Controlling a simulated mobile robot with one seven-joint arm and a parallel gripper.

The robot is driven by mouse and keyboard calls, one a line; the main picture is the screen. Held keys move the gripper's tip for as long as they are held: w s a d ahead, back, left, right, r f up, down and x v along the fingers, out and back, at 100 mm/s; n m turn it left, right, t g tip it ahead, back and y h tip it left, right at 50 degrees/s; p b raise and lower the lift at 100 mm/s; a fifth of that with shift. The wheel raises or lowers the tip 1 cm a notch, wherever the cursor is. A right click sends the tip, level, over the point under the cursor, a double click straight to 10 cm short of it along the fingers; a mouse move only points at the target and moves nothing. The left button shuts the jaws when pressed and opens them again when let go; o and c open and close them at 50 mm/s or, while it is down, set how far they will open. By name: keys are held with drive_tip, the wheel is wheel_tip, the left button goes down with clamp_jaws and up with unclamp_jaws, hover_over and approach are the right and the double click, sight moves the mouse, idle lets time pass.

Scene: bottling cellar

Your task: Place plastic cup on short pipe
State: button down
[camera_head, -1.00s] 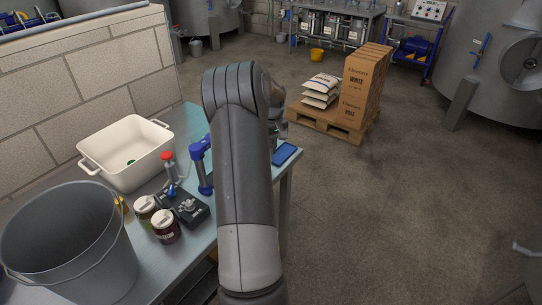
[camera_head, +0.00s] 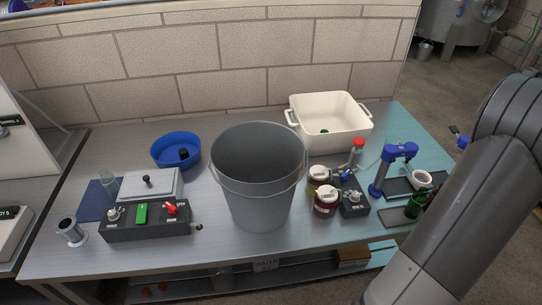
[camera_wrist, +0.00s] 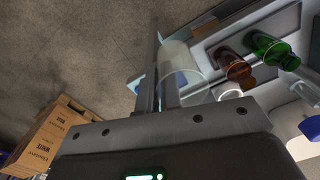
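In the wrist view a clear, see-through plastic cup (camera_wrist: 187,68) is at the fingers of my gripper (camera_wrist: 162,85). The fingers are close together, and the cup's wall appears to be pinched between them. In the head view my arm covers the right edge, and the gripper and the held cup are hidden behind it. A short grey metal pipe with a flanged foot (camera_head: 70,232) stands upright at the far left front of the bench, well away from my gripper. Its dark open end faces up.
A large grey bucket (camera_head: 262,215) stands mid-bench. A grey control box (camera_head: 150,226) is just right of the pipe; a clear glass (camera_head: 109,187) stands behind it. A blue bowl (camera_head: 176,150), white tub (camera_head: 331,135), jars (camera_head: 325,201) and blue stand (camera_head: 378,186) also occupy the bench.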

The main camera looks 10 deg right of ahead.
wheel_tip(320, 180, up, 12)
drive_tip(key=w, duration=0.1)
drive_tip(key=w+a, duration=0.8)
drive_tip(key=w, duration=0.4)
drive_tip(key=w+a, duration=0.8)
drive_tip(key=w, duration=0.5)
drive_tip(key=w+a, duration=0.5)
drive_tip(key=a, duration=0.4)
drive_tip(key=w+a, duration=0.5)
drive_tip(key=a, duration=0.5)
drive_tip(key=w+a, duration=0.4)
drive_tip(key=a, duration=0.5)
drive_tip(key=w+a, duration=0.2)
drive_tip(key=a, duration=1.6)
drive_tip(key=m, duration=0.2)
hover_over(70, 225)
wheel_tip(70, 225, down, 12)
drive_tip(key=shift+s+f, duration=0.1)
drive_tip(key=shift+f, duration=2.1)
